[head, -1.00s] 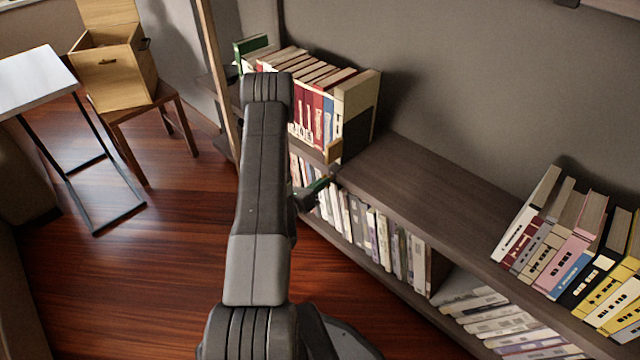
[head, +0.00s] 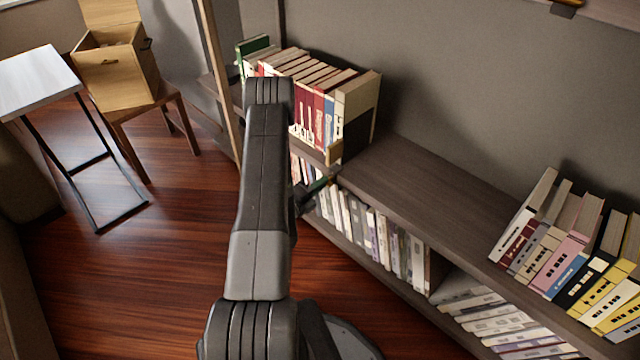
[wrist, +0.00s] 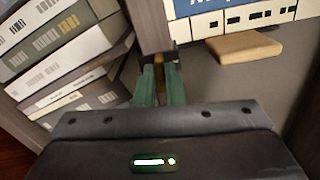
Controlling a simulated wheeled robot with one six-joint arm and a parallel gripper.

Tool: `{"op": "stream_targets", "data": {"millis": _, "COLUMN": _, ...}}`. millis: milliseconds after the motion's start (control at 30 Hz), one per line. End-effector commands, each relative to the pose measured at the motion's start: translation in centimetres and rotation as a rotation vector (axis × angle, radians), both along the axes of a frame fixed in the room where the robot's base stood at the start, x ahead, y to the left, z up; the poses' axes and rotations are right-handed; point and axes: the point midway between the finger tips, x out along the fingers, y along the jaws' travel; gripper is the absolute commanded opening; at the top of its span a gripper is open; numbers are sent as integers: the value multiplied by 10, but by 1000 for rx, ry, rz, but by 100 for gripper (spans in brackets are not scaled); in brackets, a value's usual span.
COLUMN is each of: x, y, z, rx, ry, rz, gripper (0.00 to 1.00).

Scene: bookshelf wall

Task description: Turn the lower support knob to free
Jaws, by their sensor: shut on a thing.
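My gripper (wrist: 160,78) has two green fingers, which reach up to the dark front edge of the shelf in the wrist view. They are shut on a small brass-brown piece (wrist: 159,62), which looks like the support knob. Only a narrow strip of it shows between the fingers, so its turn angle cannot be told. The knob itself cannot be made out there.
A tan block (wrist: 243,46) lies on the shelf by upright books. Leaning books (wrist: 60,50) are close to the left of my fingers. The shelf top (head: 420,185) is bare between two book rows. An upper shelf edge (head: 610,10) shows at top right.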

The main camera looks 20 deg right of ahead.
Motion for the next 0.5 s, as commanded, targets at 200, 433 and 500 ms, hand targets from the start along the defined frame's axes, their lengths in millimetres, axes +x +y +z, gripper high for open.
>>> {"op": "stream_targets", "data": {"millis": 200, "x": 0, "y": 0, "z": 0, "rx": -40, "ry": 98, "rz": 0, "gripper": 0}}
{"op": "stream_targets", "data": {"millis": 433, "x": 0, "y": 0, "z": -1, "rx": -61, "ry": 149, "rz": 0, "gripper": 0}}
{"op": "stream_targets", "data": {"millis": 500, "x": 0, "y": 0, "z": -1, "rx": -63, "ry": 155, "rz": 0, "gripper": 0}}
